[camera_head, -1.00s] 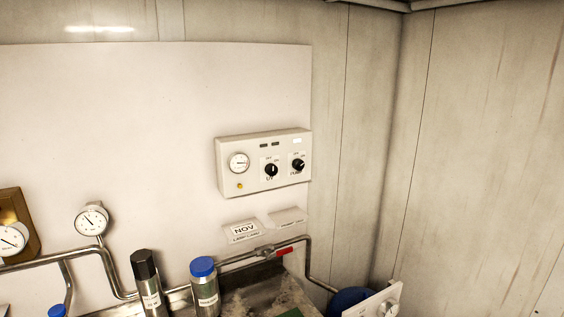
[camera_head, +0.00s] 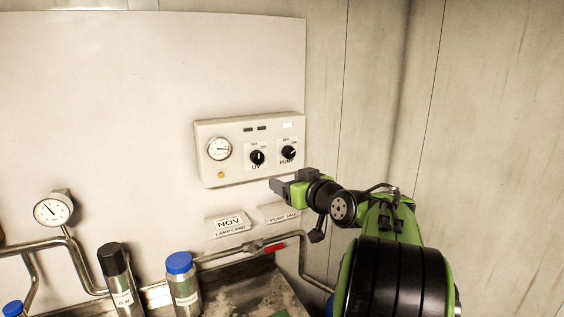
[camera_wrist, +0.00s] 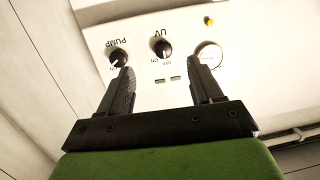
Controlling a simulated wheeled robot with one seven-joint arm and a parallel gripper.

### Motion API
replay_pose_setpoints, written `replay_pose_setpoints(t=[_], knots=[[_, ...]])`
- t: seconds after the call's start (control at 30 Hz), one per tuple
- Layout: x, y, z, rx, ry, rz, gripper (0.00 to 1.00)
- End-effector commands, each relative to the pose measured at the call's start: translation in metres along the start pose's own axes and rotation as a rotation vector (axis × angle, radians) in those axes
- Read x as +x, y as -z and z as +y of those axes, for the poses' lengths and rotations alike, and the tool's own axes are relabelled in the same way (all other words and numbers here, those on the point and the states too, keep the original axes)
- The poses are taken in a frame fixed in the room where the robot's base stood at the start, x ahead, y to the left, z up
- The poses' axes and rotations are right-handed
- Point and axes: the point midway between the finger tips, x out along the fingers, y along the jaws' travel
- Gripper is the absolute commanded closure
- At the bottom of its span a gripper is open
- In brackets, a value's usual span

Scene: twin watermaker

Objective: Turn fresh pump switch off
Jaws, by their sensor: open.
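The control box (camera_head: 208,178) is cream and mounted on the wall panel. Its black PUMP knob (camera_head: 289,152) is on the right, with its white mark pointing to the upper right. The PUMP knob also shows at upper left in the wrist view (camera_wrist: 118,57), where the lettering is upside down. My gripper (camera_head: 278,184) is in front of the box's lower right edge, below the PUMP knob. In the wrist view its two fingers (camera_wrist: 162,72) are apart with nothing between them. One fingertip appears close to the PUMP knob; contact cannot be told.
A black UV knob (camera_head: 257,157) sits just left of the PUMP knob, beside a round gauge (camera_head: 219,148). Below are the NOV lamp card (camera_head: 229,223), a pump tag (camera_head: 283,216), pipes with a red-handled valve (camera_head: 273,248), and capped bottles (camera_head: 184,285).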

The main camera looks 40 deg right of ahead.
Motion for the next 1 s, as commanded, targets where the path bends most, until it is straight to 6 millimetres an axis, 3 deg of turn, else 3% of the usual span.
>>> replay_pose_setpoints(t=[0.03, 0.1, 0.17, 0.27, 0.37, 0.8, 1.0], knots=[[-0.005, -0.005, 0.040, 0.011, -0.044, 0.060, 0.35], [-0.014, -0.003, 0.069, 0.014, -0.074, 0.127, 0.35], [-0.018, 0.000, 0.080, 0.013, -0.086, 0.155, 0.35], [-0.012, 0.004, 0.083, 0.012, -0.086, 0.164, 0.35], [0.007, 0.008, 0.082, 0.013, -0.082, 0.162, 0.35], [0.113, 0.026, 0.092, 0.015, -0.085, 0.161, 0.35], [0.135, 0.028, 0.094, 0.013, -0.087, 0.160, 0.35]])
